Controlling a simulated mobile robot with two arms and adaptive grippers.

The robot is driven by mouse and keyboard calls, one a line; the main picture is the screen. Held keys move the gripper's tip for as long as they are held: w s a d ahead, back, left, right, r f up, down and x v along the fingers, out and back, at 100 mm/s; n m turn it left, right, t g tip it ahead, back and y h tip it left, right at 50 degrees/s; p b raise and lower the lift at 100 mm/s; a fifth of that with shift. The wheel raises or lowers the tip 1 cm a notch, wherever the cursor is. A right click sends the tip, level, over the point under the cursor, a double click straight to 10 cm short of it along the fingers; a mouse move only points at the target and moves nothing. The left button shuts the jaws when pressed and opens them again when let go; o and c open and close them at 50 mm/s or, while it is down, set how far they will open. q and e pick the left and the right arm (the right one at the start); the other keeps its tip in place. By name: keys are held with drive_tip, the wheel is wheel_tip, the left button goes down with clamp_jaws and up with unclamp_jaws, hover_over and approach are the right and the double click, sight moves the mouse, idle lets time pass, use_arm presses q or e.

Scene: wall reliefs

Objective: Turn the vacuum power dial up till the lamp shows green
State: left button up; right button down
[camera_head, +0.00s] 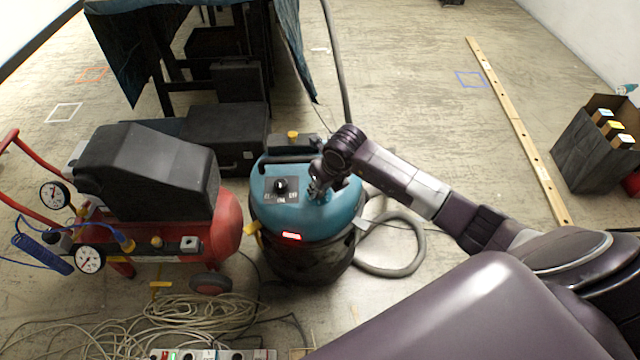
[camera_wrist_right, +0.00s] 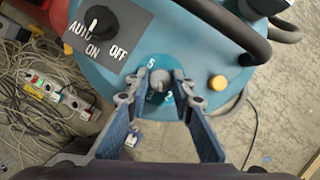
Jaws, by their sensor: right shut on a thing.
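The teal vacuum (camera_head: 300,222) stands on the floor in the middle of the head view. My right gripper (camera_head: 318,192) reaches down onto the top of the vacuum from the right. In the right wrist view, my right gripper (camera_wrist_right: 160,84) is shut on the small grey power dial (camera_wrist_right: 158,75), with a finger on either side of it. The digit 5 shows beside the dial, and the fingers hide part of its scale. My left gripper is not in view.
A black mode knob (camera_head: 281,185) marked AUTO, ON and OFF sits left of the dial. A red compressor (camera_head: 228,225) stands to the left. Cables (camera_head: 210,318) lie in front.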

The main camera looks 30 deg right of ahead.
drive_tip(key=m, duration=0.1)
drive_tip(key=m+h, duration=0.1)
drive_tip(key=m, duration=0.1)
drive_tip(key=shift+a+r+m+p, duration=0.15)
drive_tip(key=shift+m+p, duration=0.15)
drive_tip(key=shift+p, duration=0.1)
drive_tip(key=shift+m+h, duration=0.5)
drive_tip(key=shift+m, duration=0.2)
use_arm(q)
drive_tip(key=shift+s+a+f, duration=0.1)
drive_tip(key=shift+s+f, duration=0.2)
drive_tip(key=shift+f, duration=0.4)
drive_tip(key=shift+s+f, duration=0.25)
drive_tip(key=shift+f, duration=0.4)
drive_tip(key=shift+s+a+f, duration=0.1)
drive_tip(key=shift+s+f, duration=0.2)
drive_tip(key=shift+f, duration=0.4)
use_arm(e)
drive_tip(key=shift+w+m+g+h, duration=0.1)
drive_tip(key=shift+m+g+h, duration=0.2)
drive_tip(key=shift+m, duration=0.7)
drive_tip(key=c, duration=1.7)
unclamp_jaws()
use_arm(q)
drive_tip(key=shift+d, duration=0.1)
use_arm(e)
drive_tip(key=v, duration=1.2)
drive_tip(key=shift+w+a, duration=0.1)
